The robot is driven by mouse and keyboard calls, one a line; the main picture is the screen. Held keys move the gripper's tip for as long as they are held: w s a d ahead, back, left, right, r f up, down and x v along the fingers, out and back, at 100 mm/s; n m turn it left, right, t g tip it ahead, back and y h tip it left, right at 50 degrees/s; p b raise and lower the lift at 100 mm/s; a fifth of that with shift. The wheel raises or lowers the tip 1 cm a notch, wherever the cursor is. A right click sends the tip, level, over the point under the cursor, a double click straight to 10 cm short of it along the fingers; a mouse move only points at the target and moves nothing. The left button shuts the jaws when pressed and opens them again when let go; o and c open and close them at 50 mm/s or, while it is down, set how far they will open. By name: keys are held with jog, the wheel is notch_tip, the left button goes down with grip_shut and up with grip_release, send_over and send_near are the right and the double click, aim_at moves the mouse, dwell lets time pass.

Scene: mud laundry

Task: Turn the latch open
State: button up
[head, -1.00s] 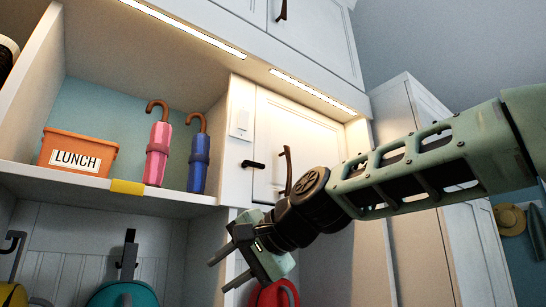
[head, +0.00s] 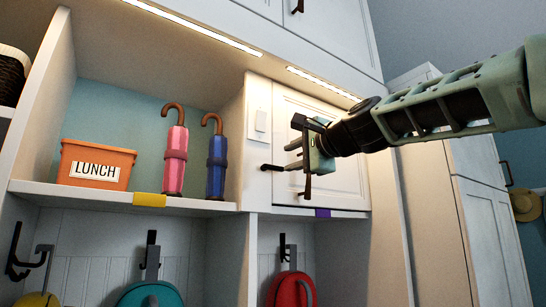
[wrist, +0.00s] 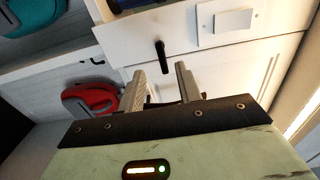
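The latch (head: 272,167) is a small black lever on the white frame just left of a closed cabinet door (head: 345,165); it lies roughly horizontal in the head view. It also shows in the wrist view (wrist: 161,55), ahead of my fingertips and roughly in line with the gap between them. My gripper (head: 291,143) is open and empty, in front of the door's left side, just up and right of the latch in the picture. The two fingers stand apart in the wrist view (wrist: 160,78), and I see no contact with the latch. The door's brown handle (head: 308,187) is partly hidden behind my gripper.
A white switch plate (head: 260,121) sits above the latch. To the left, a shelf holds an orange LUNCH bin (head: 97,150), a pink umbrella (head: 175,160) and a blue umbrella (head: 216,165). A red bag (head: 291,289) hangs below the cabinet.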

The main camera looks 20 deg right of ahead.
aim_at(269, 166)
jog(key=p+x, duration=0.3)
jog(key=x, duration=0.4)
jog(key=shift+w+a+r+p, duration=0.1)
jog(key=shift+w+p, duration=0.15)
jog(key=shift+p, duration=0.05)
jog(key=shift+w+a, duration=0.15)
jog(key=shift+w, duration=0.35)
grip_shut()
